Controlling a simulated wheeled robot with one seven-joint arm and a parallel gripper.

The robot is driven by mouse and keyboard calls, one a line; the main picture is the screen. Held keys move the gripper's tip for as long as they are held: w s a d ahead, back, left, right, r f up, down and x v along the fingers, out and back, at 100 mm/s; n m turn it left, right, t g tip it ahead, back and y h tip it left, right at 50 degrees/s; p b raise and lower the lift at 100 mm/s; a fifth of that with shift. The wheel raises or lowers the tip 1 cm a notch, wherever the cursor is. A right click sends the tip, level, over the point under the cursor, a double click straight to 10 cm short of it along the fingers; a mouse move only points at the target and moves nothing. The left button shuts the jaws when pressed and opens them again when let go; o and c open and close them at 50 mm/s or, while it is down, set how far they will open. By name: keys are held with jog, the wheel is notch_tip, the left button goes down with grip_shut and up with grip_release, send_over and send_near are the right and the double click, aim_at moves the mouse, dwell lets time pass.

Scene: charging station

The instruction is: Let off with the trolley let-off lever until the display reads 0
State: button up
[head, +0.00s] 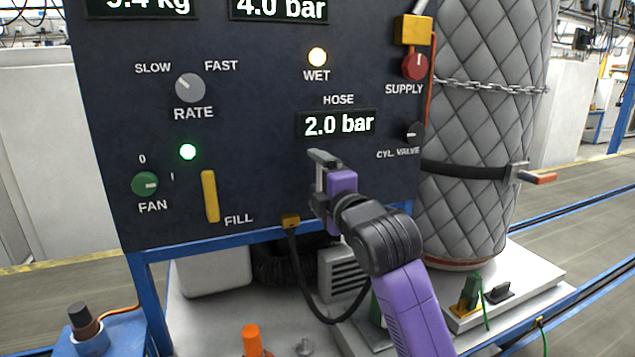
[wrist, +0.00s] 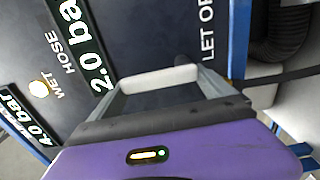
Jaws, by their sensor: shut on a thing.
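The HOSE display (head: 337,124) on the dark panel reads 2.0 bar; it also shows in the wrist view (wrist: 103,66). My gripper (head: 320,178), at the end of the purple arm, is at the lower right of the panel, below this display. In the wrist view my gripper (wrist: 165,84) is shut on a pale bar, the let-off lever (wrist: 158,78), which lies across between its fingers. A partly cut-off LET OFF label (wrist: 208,35) is beside it. In the head view the gripper hides most of the lever and its label.
The panel also carries a yellow FILL lever (head: 210,196), the green FAN knob (head: 145,184), the RATE knob (head: 190,87), the red SUPPLY knob (head: 414,66) and the CYL. VALVE knob (head: 413,131). A chained, quilted cylinder (head: 480,110) stands at the right. A black hose (head: 300,275) hangs below.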

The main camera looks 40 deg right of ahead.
jog(key=o, duration=1.8)
jog(key=shift+f, duration=0.1)
jog(key=shift+c, duration=0.2)
jog(key=shift+s, duration=0.15)
jog(key=b+v, duration=0.1)
jog(key=v, duration=0.6)
jog(key=shift+s, duration=0.3)
jog(key=shift+a, duration=0.15)
